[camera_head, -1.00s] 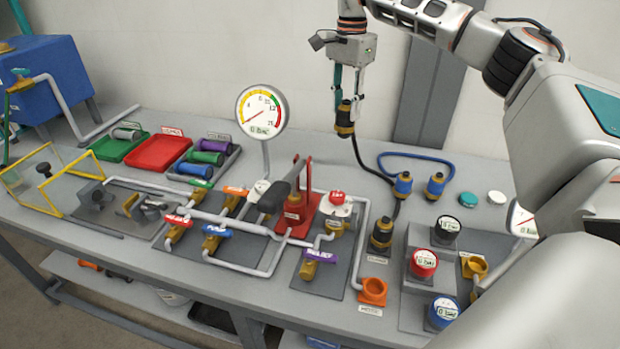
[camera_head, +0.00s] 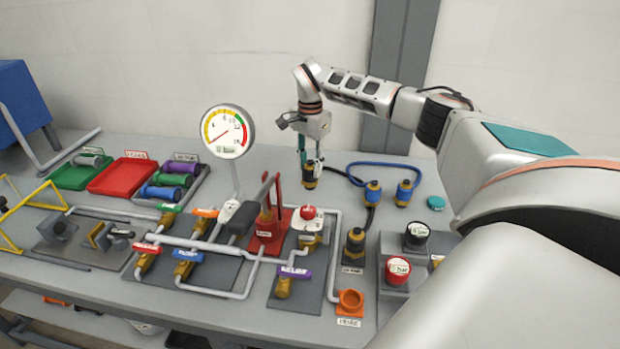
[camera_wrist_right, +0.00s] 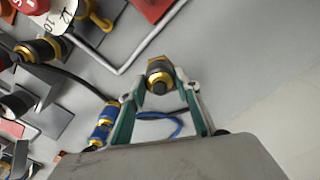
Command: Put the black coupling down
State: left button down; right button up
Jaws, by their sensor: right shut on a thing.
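The black coupling (camera_head: 310,180) has a black body with brass-coloured bands, and a black hose trails from it. My right gripper (camera_head: 312,164) is shut on it and points down above the back of the bench, behind the red press-like stand. The coupling is low over the bench top; I cannot tell whether it touches. In the right wrist view the coupling (camera_wrist_right: 158,74) sits between the fingertips of my right gripper (camera_wrist_right: 163,88). My left gripper is not in view.
Two blue couplings (camera_head: 373,192) on a blue hose (camera_head: 385,165) stand to the right. Another black-and-brass fitting (camera_head: 354,243) stands in front. A round gauge (camera_head: 228,132) and red stand (camera_head: 268,225) are to the left. Bare bench top lies around the held coupling.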

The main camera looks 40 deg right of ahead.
aim_at(310, 177)
jog(key=shift+f, duration=2.4)
jog(key=shift+f, duration=0.1)
jog(key=o, duration=1.2)
jog(key=shift+o, duration=0.2)
notch_tip(310, 177, up, 12)
jog(key=shift+r, duration=0.15)
